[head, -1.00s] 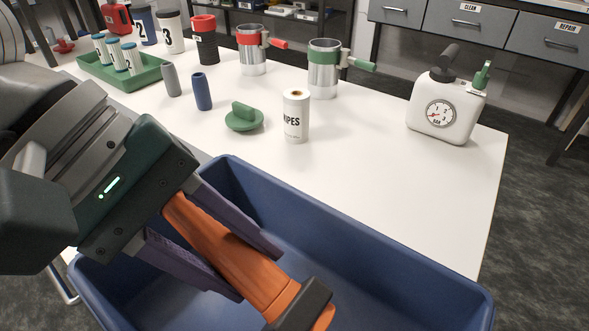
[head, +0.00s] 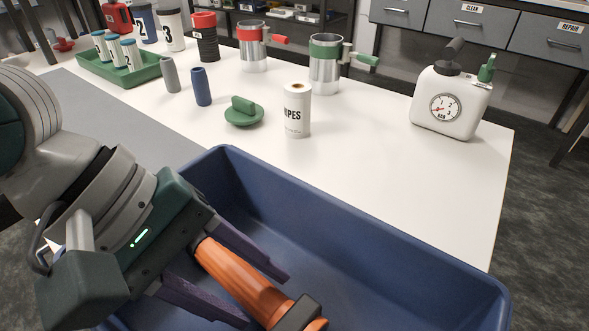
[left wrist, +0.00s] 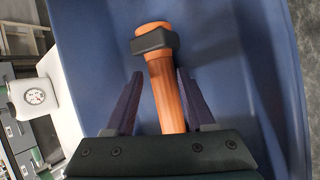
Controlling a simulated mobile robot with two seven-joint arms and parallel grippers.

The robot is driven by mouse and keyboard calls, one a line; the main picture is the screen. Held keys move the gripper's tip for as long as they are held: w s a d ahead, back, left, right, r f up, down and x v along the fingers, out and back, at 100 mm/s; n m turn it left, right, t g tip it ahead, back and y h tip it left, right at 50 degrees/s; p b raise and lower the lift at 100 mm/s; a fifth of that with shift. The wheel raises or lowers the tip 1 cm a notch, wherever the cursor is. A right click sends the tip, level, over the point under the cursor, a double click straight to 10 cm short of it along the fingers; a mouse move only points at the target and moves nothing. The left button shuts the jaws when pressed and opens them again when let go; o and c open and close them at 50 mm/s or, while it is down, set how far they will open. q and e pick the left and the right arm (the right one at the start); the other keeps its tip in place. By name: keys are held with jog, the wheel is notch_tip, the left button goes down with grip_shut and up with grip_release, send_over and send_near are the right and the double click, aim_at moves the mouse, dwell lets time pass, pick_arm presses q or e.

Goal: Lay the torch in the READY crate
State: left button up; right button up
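The orange torch (head: 243,279) with a dark collar near its head is inside the blue crate (head: 400,248), seemingly low over or on its floor; contact is hard to see. It also shows in the left wrist view (left wrist: 167,90), slightly slanted between the fingers. My left gripper (head: 270,298) reaches into the crate with its purple fingers on either side of the torch. In the left wrist view the fingers (left wrist: 159,72) stand apart, with gaps beside the torch. No READY lettering shows on the crate. My right gripper is out of view.
Behind the crate, the white bench carries a wipes roll (head: 297,110), a green lidded piece (head: 243,112), a white gauge canister (head: 451,100) and two metal cups with handles. A green tray (head: 130,72) of vials stands at back left. The crate's right part is free.

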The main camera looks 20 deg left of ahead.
pick_arm(q)
jog(key=shift+o, duration=1.1)
jog(key=shift+r, duration=0.1)
jog(key=p+v, duration=0.3)
jog(key=v, duration=0.9)
jog(key=shift+p, duration=0.3)
jog(key=shift+d+r, duration=0.1)
jog(key=shift+r, duration=0.05)
